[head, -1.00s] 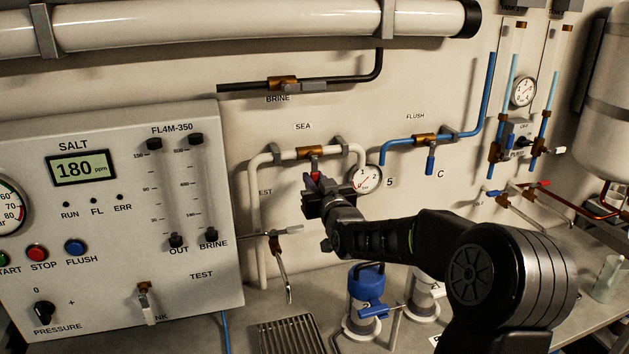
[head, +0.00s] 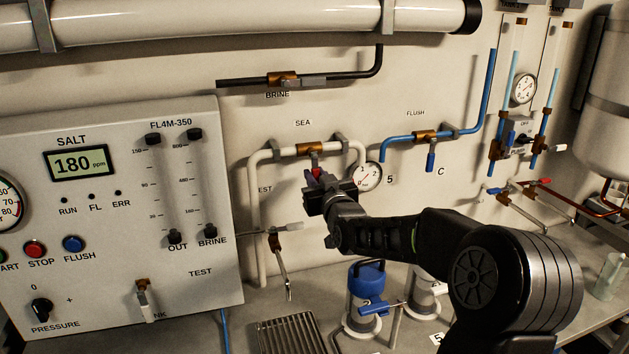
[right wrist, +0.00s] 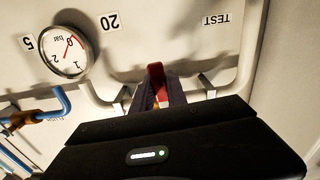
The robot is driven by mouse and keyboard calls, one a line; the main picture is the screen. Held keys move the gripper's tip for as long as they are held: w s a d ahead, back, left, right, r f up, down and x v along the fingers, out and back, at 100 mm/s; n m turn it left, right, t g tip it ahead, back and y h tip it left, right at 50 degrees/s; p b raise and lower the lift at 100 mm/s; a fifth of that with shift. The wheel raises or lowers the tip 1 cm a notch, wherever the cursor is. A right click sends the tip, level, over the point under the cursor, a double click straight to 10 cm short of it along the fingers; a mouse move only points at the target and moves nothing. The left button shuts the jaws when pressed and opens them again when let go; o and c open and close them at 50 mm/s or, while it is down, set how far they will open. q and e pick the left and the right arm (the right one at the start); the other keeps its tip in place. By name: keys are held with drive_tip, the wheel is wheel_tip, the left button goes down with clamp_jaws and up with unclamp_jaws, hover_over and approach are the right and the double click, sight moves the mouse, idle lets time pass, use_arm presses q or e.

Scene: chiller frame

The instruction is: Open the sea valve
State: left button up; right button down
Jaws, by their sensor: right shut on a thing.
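The sea valve (head: 310,149) has a brass body in the white pipe under the SEA label. Its red handle (head: 315,172) points down from the body, across the pipe run. My right gripper (head: 318,182) is shut on the red handle, and its fingers hide the handle's lower part. In the right wrist view the red handle (right wrist: 156,70) stands up between the fingers of my right gripper (right wrist: 157,95). My left gripper is not in view.
A round gauge (head: 367,176) sits just right of my right gripper. The flush valve (head: 424,137) with its blue handle is further right. The control panel (head: 215,285) stands at left. A blue-topped housing (head: 366,277) stands below my right arm.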

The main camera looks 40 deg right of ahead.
drive_tip(key=s+d+r+n+b, duration=0.1)
drive_tip(key=d+r+n+b, duration=0.1)
drive_tip(key=n+b, duration=0.3)
drive_tip(key=d+r+n+b, duration=0.2)
drive_tip(key=n+b, duration=0.4)
drive_tip(key=n, duration=0.7)
drive_tip(key=shift+s+d+r, duration=0.3)
drive_tip(key=shift+s+r, duration=0.05)
drive_tip(key=shift+r, duration=0.7)
drive_tip(key=c, duration=1.6)
unclamp_jaws()
drive_tip(key=shift+c, duration=0.2)
drive_tip(key=o, duration=0.3)
drive_tip(key=shift+f, duration=0.15)
